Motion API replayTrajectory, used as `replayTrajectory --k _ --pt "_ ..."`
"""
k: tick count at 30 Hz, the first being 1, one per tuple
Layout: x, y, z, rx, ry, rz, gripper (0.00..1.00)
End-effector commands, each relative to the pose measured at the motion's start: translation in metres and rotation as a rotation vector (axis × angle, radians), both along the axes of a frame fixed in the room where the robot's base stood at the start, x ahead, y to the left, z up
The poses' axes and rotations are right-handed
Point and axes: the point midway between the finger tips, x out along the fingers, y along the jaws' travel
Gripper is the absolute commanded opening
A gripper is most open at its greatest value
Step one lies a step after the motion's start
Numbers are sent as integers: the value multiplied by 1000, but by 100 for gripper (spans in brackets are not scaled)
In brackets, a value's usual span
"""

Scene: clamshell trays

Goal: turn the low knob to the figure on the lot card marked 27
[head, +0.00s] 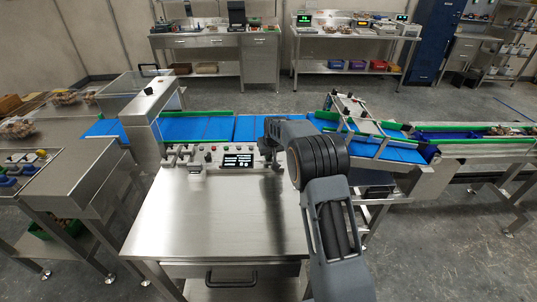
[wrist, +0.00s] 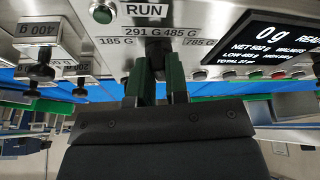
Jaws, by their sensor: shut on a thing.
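The low knob (wrist: 157,44) is a dark knob on the steel panel, at the top middle of the wrist view. Labels 185 G, 291 G, 485 G and 785 G stand around it; its pointer is hidden. My gripper (wrist: 160,66) has its two green fingers closed about the knob. In the head view my gripper (head: 273,157) is at the right end of the panel and hides the knob. The display (wrist: 282,45) reads 0 g, NET 502 g and LOW 485 g. I cannot make out a lot card marked 27.
A green button (wrist: 102,13) beside the RUN label is left of the knob.

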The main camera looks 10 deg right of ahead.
Motion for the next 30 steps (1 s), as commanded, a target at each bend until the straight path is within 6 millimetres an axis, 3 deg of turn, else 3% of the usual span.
replayTrajectory --k 19,20,21,27,30 --pt "0 0 0 0 1 50 0" --pt "0 0 0 0 1 50 17" --pt "0 0 0 0 1 50 21" --pt "0 0 0 0 1 50 40" --pt "0 0 0 0 1 49 40"
